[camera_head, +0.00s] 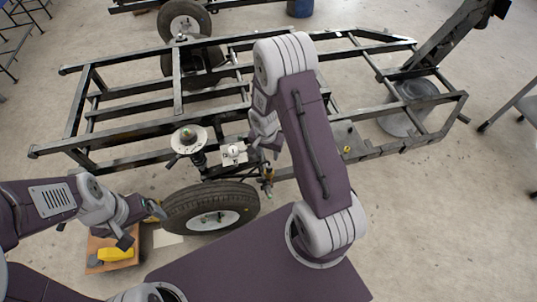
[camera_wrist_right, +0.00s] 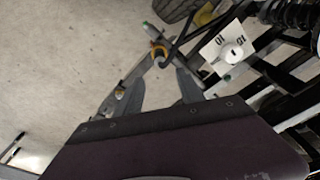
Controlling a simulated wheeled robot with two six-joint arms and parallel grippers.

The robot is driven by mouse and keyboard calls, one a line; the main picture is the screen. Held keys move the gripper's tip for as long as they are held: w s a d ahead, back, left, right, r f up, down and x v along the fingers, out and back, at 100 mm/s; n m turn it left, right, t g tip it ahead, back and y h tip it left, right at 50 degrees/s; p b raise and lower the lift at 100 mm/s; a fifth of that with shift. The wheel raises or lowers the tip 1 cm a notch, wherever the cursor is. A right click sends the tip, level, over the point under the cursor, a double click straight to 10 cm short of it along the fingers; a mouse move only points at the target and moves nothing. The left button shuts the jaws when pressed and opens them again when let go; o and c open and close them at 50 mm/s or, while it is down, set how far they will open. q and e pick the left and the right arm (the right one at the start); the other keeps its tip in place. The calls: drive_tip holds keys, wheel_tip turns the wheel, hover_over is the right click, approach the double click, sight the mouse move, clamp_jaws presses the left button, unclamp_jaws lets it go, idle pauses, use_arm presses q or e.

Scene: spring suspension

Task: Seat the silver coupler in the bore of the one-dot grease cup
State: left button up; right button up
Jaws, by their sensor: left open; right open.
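A white plate with dark markings (camera_wrist_right: 226,46) carries a small pale round piece (camera_wrist_right: 232,55) in the right wrist view; the plate also shows in the head view (camera_head: 234,154). I cannot tell if the round piece is the silver coupler. A small upright part with an orange-yellow ring (camera_wrist_right: 158,52) shows beyond my right fingertips; I cannot tell if it is the one-dot grease cup. No dot is readable. My right gripper (camera_wrist_right: 158,88) is open and empty, short of the ringed part. My left gripper (camera_head: 142,224) is open at the lower left, beside the tyre.
A black steel frame (camera_head: 130,129) spans the scene. A tyre (camera_head: 180,213) and a round metal disc (camera_head: 188,139) stand near its front. An orange-brown box (camera_head: 115,264) with a yellow item (camera_head: 116,254) lies at lower left.

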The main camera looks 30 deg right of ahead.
drive_tip(key=s+a+r+n, duration=0.3)
drive_tip(key=s+r+n, duration=0.1)
drive_tip(key=s+r, duration=0.2)
drive_tip(key=s+a+r+n+y, duration=0.1)
drive_tip(key=s+a+r+n, duration=0.2)
drive_tip(key=s+r+n, duration=0.2)
wheel_tip(320, 180, up, 3)
drive_tip(key=shift+s+a+r, duration=0.2)
drive_tip(key=shift+s+a, duration=0.05)
drive_tip(key=shift+s, duration=0.15)
